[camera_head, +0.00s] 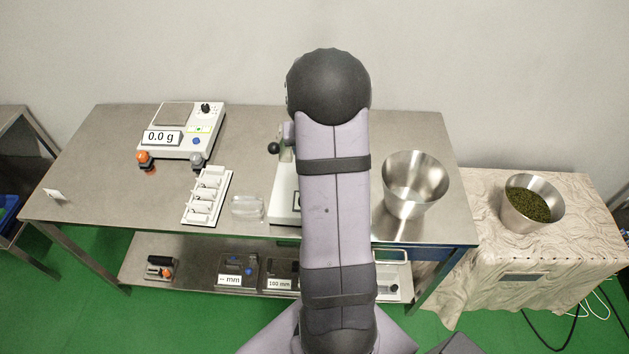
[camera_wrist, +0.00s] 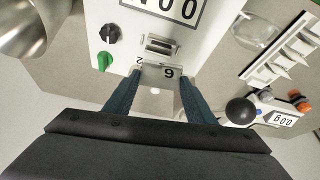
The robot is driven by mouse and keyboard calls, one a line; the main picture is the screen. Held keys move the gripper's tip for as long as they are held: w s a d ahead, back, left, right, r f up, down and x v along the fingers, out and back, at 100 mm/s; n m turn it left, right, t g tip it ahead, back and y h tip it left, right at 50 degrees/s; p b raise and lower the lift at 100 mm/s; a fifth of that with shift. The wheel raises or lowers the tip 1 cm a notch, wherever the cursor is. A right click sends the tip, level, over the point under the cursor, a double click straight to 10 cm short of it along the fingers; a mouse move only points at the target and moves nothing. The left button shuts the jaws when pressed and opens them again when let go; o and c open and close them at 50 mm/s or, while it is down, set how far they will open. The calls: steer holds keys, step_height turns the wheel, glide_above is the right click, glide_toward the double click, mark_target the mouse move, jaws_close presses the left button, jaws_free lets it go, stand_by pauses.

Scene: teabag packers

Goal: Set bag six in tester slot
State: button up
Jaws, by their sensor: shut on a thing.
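The tester (camera_wrist: 118,35) is a white machine with a display, a black knob and a green knob. Its dark slot (camera_wrist: 159,44) lies just beyond the bag's far edge. I cannot tell whether the bag touches the tester. In the head view, my arm hides the gripper, the bag and most of the tester (camera_head: 284,205).
A scale (camera_head: 178,152) reads 0.0 g at the back left. A metal bucket (camera_head: 413,190) stands right of my arm.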

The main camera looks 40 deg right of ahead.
steer(key=shift+w+d+r+m, duration=0.3)
steer(key=shift+d+r+m, duration=0.1)
steer(key=shift+d+r, duration=0.15)
steer(key=shift+s+r+m+h, duration=0.1)
steer(key=shift+s+m+h, duration=0.05)
steer(key=shift+m+h, duration=0.2)
step_height(320, 180, down, 5)
steer(key=shift+f+p, duration=0.15)
steer(key=shift+p, duration=0.4)
steer(key=shift+f, duration=2.4)
